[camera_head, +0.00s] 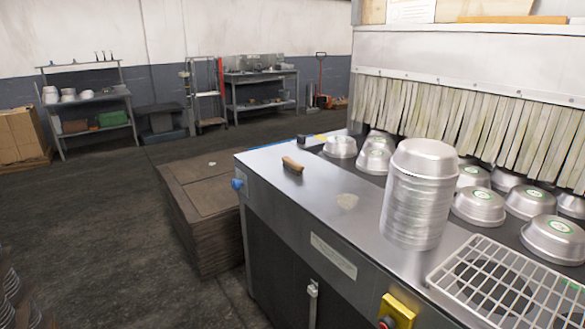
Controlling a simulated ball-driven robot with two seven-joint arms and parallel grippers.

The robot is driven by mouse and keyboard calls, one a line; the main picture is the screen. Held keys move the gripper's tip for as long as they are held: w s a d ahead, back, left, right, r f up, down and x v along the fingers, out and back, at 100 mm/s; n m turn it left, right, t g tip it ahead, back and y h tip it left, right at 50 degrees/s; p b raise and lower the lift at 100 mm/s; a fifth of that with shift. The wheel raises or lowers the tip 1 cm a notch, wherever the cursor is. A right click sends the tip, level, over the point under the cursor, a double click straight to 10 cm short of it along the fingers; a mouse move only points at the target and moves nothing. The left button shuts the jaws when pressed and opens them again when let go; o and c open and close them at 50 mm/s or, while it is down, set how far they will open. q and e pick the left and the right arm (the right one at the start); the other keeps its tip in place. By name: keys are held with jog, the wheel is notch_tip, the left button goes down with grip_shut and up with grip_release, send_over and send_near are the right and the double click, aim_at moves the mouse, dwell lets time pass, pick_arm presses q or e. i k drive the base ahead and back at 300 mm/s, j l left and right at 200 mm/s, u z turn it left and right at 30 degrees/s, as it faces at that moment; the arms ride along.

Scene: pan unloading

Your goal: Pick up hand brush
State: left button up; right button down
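A small brown hand brush (292,165) lies on the steel top of the machine table (318,194), near its far left corner. It looks like a wooden block; its bristles are too small to make out. Nothing touches it. Neither of my grippers shows in the head view.
A tall stack of metal pans (418,200) stands right of the brush, near the table's front edge. Several upturned pans (480,205) sit behind it below a strip curtain (470,118). A wire grate (505,285) lies at front right. Stacked brown sheets (205,180) stand left of the table.

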aim_at(294, 166)
jog(key=z, duration=0.4)
jog(key=i+j+z, duration=0.15)
jog(key=j+z, duration=0.2)
jog(key=i+j+z, duration=0.1)
jog(key=j+z, duration=0.55)
